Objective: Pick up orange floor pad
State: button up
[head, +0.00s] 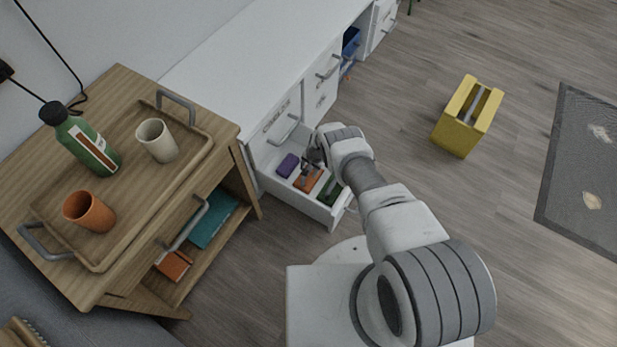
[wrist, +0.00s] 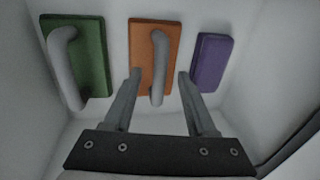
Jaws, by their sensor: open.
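The orange floor pad (head: 309,180) lies in an open white drawer (head: 346,208) between a purple pad and a green pad. In the wrist view the orange pad (wrist: 141,38) has a curved grey handle (wrist: 159,70) on it. My gripper (wrist: 159,74) is open, with one finger on each side of the handle's near end. The fingers look apart from the handle; their exact height above the pad is hard to tell. In the head view my gripper (head: 309,168) is inside the drawer, and my wrist partly hides the pads.
The green pad (wrist: 92,40) with its own handle and the purple pad (wrist: 212,60) flank the orange pad closely. Drawer walls surround them. A wooden cart (head: 222,132) with a tray, cups and a bottle stands left. A yellow box (head: 455,135) stands on the floor right.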

grip_shut()
dwell(1.3)
